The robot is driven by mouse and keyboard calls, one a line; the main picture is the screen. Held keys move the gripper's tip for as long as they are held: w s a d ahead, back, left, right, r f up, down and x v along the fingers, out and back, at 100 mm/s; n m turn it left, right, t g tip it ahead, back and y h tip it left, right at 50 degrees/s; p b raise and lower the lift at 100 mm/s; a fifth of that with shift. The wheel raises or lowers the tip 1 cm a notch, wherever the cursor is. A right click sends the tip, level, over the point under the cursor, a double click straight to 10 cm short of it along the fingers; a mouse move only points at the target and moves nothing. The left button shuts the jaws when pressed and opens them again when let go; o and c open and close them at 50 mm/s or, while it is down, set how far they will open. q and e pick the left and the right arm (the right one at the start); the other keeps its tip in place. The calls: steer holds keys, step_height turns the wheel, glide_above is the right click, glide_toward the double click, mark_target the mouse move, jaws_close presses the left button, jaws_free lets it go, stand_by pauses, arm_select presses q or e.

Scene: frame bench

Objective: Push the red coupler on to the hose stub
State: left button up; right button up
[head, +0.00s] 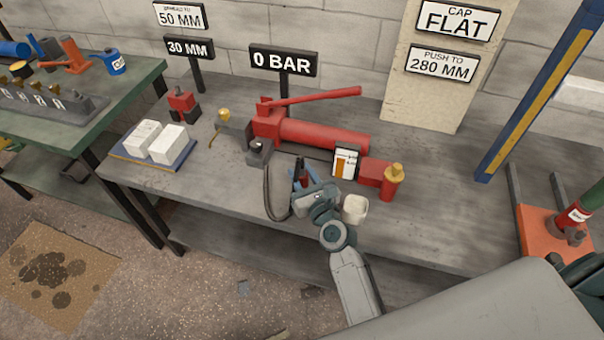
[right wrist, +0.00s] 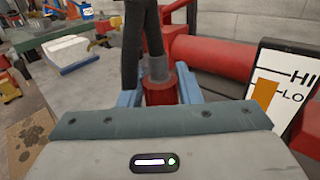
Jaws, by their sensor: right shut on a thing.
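The red coupler (right wrist: 160,92) sits between the blue fingers of my right gripper (right wrist: 159,96) in the right wrist view. A grey collar (right wrist: 157,68) stands at its top, in line with a black hose (right wrist: 153,35). In the head view my right gripper (head: 302,182) is shut on the coupler at the front middle of the bench. The black hose (head: 268,190) loops down from the pump's left end towards that gripper. I cannot tell which part is the stub or how far the coupler sits on it. My left gripper is not in view.
A white cup (head: 355,208) stands close by. A tray (head: 130,157) with white blocks is at left. The bench's right half is mostly clear.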

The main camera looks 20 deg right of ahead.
stand_by(0.5)
steer(key=shift+f, duration=0.15)
steer(key=shift+f+b, duration=0.35)
steer(key=shift+f, duration=0.1)
steer(key=shift+f+b, duration=1.4)
steer(key=shift+f, duration=0.05)
steer(key=o, duration=1.2)
steer(key=shift+c, duration=0.2)
